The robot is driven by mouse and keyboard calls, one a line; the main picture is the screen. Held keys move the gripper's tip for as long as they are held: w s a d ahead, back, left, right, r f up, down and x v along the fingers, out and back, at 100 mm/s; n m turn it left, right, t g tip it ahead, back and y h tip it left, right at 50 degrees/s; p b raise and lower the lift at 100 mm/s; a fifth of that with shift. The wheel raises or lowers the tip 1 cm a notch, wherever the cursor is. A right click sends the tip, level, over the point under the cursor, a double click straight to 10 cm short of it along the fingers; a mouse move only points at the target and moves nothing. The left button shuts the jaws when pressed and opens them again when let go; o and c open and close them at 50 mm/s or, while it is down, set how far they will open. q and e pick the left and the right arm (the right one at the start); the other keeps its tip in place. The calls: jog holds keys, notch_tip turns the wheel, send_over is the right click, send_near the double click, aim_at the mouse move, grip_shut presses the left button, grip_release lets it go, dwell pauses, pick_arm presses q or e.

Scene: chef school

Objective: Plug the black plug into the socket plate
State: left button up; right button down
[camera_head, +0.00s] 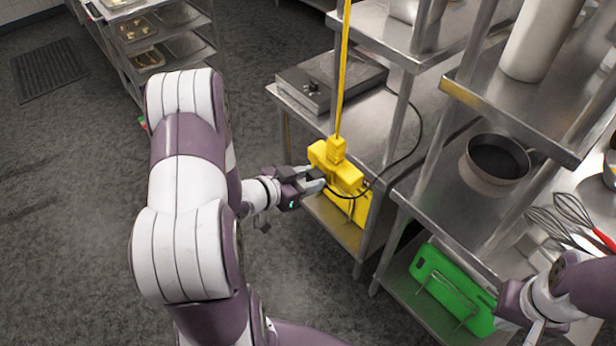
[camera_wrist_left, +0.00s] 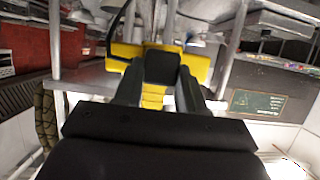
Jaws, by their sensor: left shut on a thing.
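The yellow socket box (camera_head: 347,178) hangs on a yellow cable at the front edge of a steel table. My left gripper (camera_head: 317,181) is at its left face, shut on the black plug (camera_head: 316,174). In the left wrist view the plug (camera_wrist_left: 161,66) sits between the two fingertips, directly in front of the yellow socket box (camera_wrist_left: 201,66). The plug hides the socket face behind it, so I cannot tell whether it is touching or inserted. A black cord runs from the plug side to the appliance. My right arm shows at the lower right, but its fingers are out of sight.
A grey flat appliance (camera_head: 331,79) stands on the steel table (camera_head: 372,138), with the black cord (camera_head: 414,135) looping from it. Steel shelves to the right hold a pan (camera_head: 496,163), whisks (camera_head: 571,210) and a green board (camera_head: 447,290). The floor on the left is clear.

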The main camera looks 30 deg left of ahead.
pick_arm(q)
jog(key=shift+w+d, duration=0.2)
jog(key=shift+w, duration=0.35)
dwell(0.4)
jog(key=o, duration=1.3)
